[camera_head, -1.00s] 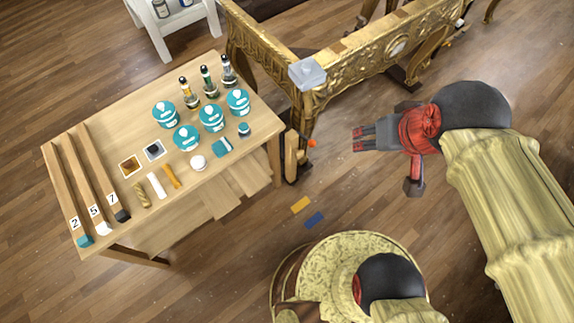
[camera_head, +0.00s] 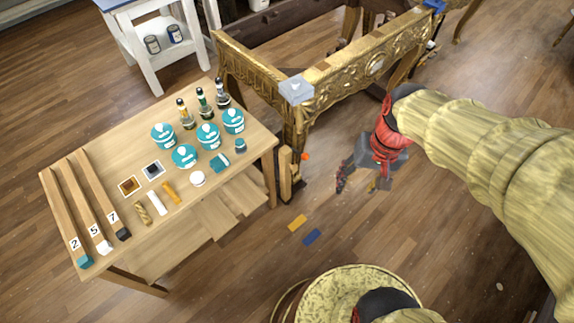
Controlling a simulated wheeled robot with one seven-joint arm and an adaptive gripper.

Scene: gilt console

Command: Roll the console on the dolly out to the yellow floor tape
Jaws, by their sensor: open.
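The gilt carved console (camera_head: 335,72) stands at the top centre, its near corner leg beside the workbench. The short yellow floor tape (camera_head: 297,223) lies in front of the leg, just above a blue tape (camera_head: 311,237). My gripper (camera_head: 357,187) is open and empty, pointing down over bare floor, right of the console's near leg and apart from it.
A wooden workbench (camera_head: 100,178) with teal-labelled tubs, bottles and numbered wood strips stands at left, close to the console leg. A white shelf unit (camera_head: 140,48) is behind it. The floor around and right of the tapes is clear.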

